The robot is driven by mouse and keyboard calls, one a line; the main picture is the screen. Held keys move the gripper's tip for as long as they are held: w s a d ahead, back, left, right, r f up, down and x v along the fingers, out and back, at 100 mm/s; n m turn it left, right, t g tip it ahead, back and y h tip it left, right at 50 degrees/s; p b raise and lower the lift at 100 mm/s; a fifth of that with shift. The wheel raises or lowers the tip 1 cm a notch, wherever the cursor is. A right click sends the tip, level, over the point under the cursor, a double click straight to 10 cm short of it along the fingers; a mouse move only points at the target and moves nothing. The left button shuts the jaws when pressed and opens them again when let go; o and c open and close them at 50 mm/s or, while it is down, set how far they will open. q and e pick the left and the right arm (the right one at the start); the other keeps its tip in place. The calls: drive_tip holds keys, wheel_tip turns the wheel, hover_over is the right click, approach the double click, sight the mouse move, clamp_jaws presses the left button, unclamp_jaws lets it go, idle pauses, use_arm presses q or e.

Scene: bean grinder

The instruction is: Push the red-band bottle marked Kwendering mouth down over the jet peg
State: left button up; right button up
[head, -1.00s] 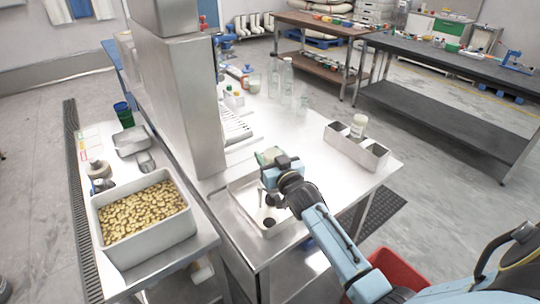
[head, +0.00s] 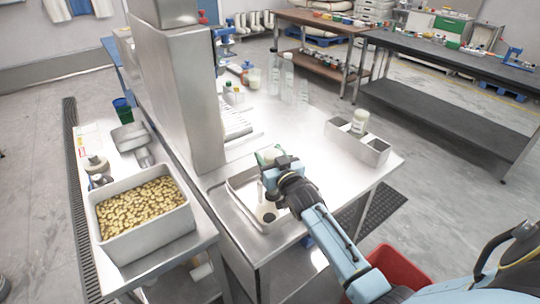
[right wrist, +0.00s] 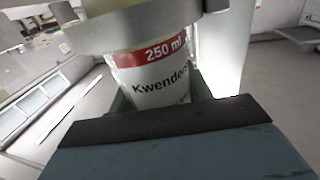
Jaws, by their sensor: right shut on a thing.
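The Kwendering bottle (right wrist: 158,75) is white with a red band reading 250 ml. It sits between the fingers in the right wrist view, its lettering upright in that picture. My right gripper (head: 270,163) is shut on it above the shallow tray at the near edge of the steel table. In the head view the bottle is mostly hidden by the gripper. A dark round spot (head: 268,217) shows on the tray floor; I cannot tell whether it is the jet peg. A grey ring-like part (right wrist: 135,27) covers the bottle's upper end in the wrist view. My left gripper is out of view.
The pale tray (head: 243,207) lies under my right arm. A steel column (head: 180,100) stands left of it. A compartmented holder (head: 375,152) with a white jar (head: 360,121) stands at right. Clear bottles (head: 287,75) stand farther back. The table between is clear.

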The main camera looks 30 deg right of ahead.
idle(0.6)
drive_tip(key=o, duration=1.6)
drive_tip(key=shift+s+p, duration=0.1)
drive_tip(key=shift+p, duration=0.2)
drive_tip(key=s+p, duration=0.1)
drive_tip(key=s, duration=0.1)
drive_tip(key=s+p, duration=0.3)
drive_tip(key=s, duration=0.1)
drive_tip(key=shift+s+a, duration=0.4)
